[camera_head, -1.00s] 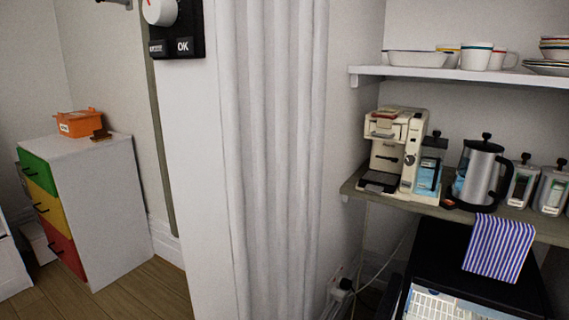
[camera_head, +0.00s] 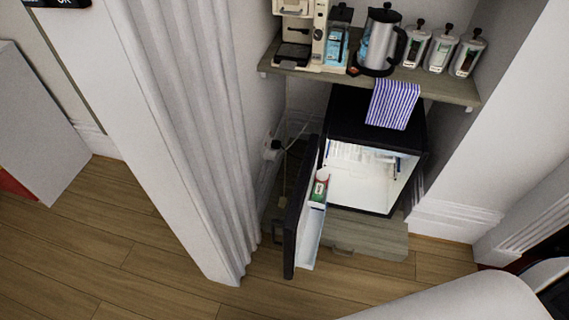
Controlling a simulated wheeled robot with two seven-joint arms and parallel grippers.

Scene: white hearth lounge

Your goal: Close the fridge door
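A small black fridge (camera_head: 345,125) stands in the alcove under a wooden shelf, its lit white interior facing out. Its door (camera_head: 296,208) is wide open, swung out to the left side of the fridge. The door's inner shelf holds a small green-and-white container (camera_head: 319,186). A striped blue and white cloth (camera_head: 393,104) hangs over the fridge's top from the shelf. Neither gripper shows in the view. A white rounded shape at the lower right looks like part of my own arm.
A white fluted pillar (camera_head: 190,130) stands left of the open door. The shelf (camera_head: 440,87) above holds a coffee machine (camera_head: 298,35), a kettle (camera_head: 380,42) and several canisters (camera_head: 440,52). Wooden floor (camera_head: 200,290) in front is clear.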

